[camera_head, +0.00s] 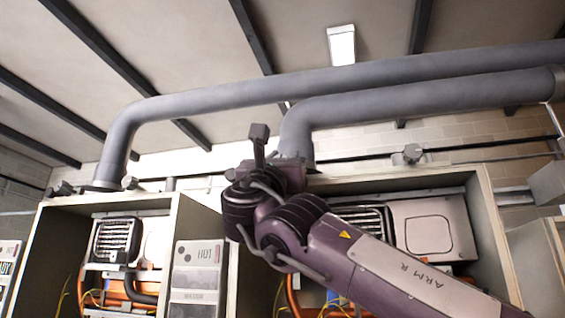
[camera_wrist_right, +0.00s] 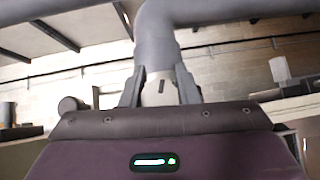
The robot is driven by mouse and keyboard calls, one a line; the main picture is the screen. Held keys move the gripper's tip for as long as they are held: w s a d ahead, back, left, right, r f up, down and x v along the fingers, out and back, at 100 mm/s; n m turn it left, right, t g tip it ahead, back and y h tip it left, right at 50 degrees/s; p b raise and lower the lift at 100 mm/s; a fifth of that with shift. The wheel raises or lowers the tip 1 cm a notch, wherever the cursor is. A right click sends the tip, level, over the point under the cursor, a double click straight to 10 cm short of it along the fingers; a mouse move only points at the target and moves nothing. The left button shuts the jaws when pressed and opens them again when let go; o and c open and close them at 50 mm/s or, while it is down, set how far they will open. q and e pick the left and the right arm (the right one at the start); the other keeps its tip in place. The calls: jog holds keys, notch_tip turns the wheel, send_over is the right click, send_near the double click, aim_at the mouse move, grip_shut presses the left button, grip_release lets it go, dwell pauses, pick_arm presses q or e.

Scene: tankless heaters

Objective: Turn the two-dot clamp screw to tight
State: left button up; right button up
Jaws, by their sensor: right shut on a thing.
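My right gripper (camera_wrist_right: 160,92) is shut on a pale rounded part with a short dark mark, which appears to be the clamp screw (camera_wrist_right: 160,90). In the right wrist view one finger stands on each side of it, in front of the foot of a grey vertical pipe (camera_wrist_right: 158,45). In the head view my right gripper (camera_head: 288,168) is at the foot of the middle pipe (camera_head: 296,135), and its fingertips and the screw are hidden. I cannot make out any dots. My left gripper is not in view.
Other knobs show by the left pipe foot (camera_head: 129,183) and on the right (camera_head: 412,153). Open heater cabinets (camera_head: 190,225) stand below with wiring and hoses. Large pipes (camera_head: 230,95) run overhead.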

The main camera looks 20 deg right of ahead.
jog(key=m+g+h+b, duration=0.1)
jog(key=m+g+h, duration=0.2)
jog(key=m, duration=0.2)
jog(key=shift+f+g, duration=0.1)
jog(key=shift+g, duration=0.2)
jog(key=m+g+h, duration=0.1)
jog(key=m+g, duration=0.2)
jog(key=m, duration=0.1)
jog(key=shift+s+d+g+h, duration=0.1)
jog(key=shift+d+g+h, duration=0.05)
jog(key=shift+g+h, duration=0.25)
jog(key=shift+s+d+m+g+h+p, duration=0.1)
jog(key=shift+m+g+h+p, duration=0.3)
jog(key=shift+m+g, duration=0.95)
jog(key=shift+m, duration=0.55)
jog(key=o, duration=1)
jog(key=shift+c, duration=0.2)
